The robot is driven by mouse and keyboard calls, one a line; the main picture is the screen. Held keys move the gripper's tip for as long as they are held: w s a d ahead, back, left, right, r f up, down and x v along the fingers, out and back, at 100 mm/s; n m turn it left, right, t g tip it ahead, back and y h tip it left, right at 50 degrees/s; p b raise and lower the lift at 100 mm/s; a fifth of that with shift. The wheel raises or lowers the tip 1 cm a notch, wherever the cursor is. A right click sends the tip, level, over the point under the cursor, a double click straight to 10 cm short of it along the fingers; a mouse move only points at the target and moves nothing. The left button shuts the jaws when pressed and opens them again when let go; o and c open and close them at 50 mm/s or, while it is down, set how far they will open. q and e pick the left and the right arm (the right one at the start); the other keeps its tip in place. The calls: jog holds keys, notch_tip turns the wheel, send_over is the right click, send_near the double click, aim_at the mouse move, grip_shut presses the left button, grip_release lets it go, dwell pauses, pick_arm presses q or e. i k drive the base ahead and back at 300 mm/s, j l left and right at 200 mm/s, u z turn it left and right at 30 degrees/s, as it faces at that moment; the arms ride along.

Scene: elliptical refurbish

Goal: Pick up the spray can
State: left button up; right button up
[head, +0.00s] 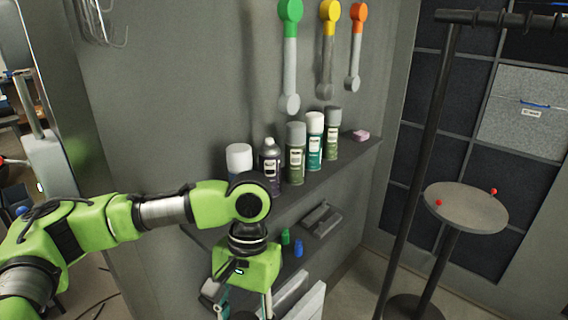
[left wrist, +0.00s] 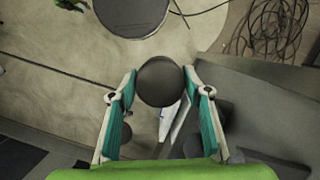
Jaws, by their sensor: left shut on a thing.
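My left gripper (head: 245,308) points down in front of the shelf, low in the head view, its fingertips cut off by the bottom edge. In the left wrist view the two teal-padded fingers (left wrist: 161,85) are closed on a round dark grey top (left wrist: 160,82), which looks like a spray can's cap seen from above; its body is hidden. Several other spray cans stand upright on the upper shelf: a white-topped one (head: 239,158), a dark purple one (head: 270,168), a grey-capped one (head: 295,155), a white-capped teal one (head: 314,142) and another grey-capped one (head: 332,133). My right gripper is out of view.
The upper shelf (head: 345,151) also holds a pink block (head: 361,135). Below it lie a grey tool (head: 321,219) and small green and blue items. A round-topped stand (head: 467,208) and a dark pole (head: 420,160) are at the right. Wrenches hang on the wall.

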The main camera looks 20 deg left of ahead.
aim_at(269, 155)
jog(key=i+l+u, duration=0.25)
jog(key=i+l, duration=0.3)
jog(key=i, duration=0.15)
jog(key=u, duration=1.25)
